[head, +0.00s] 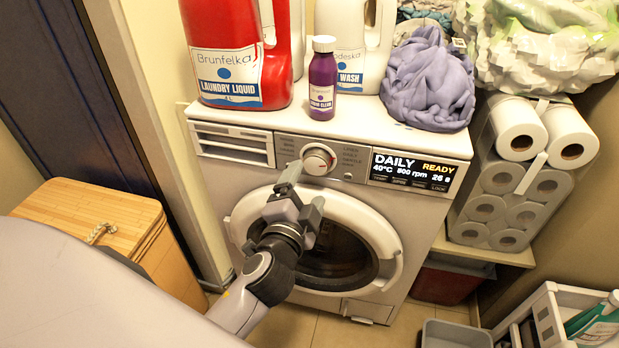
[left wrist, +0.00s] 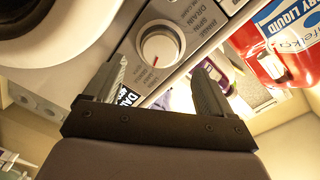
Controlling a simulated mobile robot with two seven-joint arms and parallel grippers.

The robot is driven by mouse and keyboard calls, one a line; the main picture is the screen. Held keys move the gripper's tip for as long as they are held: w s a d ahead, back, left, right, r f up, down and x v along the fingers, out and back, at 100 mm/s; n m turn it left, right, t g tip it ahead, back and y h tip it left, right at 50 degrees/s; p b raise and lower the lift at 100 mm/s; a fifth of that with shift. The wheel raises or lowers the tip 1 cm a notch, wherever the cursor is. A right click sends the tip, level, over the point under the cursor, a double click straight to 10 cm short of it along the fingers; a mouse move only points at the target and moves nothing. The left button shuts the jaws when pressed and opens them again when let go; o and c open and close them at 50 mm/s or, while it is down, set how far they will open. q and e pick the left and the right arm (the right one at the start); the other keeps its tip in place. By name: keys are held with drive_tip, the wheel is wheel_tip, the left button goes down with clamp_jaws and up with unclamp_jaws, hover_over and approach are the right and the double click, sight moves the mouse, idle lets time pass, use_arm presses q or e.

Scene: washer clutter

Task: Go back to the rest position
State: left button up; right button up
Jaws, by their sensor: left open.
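My left gripper (head: 302,187) is in front of the washer's control panel, just below and left of the program dial (head: 319,159). In the left wrist view the gripper (left wrist: 160,90) is open, with nothing between its fingers. The dial (left wrist: 160,46) shows beyond the fingertips, apart from them. The washing machine (head: 415,200) has its round door shut. Its display (head: 412,171) reads DAILY, READY, 40°C. My right gripper is in neither view.
On the washer stand a red detergent jug (head: 235,45), a small purple bottle (head: 322,85), a white jug (head: 345,30) and a lilac cloth (head: 428,80). Toilet paper packs (head: 510,185) are at right, a wooden hamper (head: 95,215) at left, a grey bin (head: 455,334) at lower right.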

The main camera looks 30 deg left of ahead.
use_arm(q)
drive_tip(key=shift+s+d, duration=0.1)
drive_tip(key=shift+s, duration=0.4)
drive_tip(key=s+d+f+n+g+h, duration=0.3)
drive_tip(key=s+f+n+g+h, duration=0.35)
drive_tip(key=s+f, duration=0.95)
wheel_tip(320, 180, up, 9)
drive_tip(key=p, duration=1.4)
drive_tip(key=shift+s+a+n, duration=0.2)
drive_tip(key=shift+n, duration=0.15)
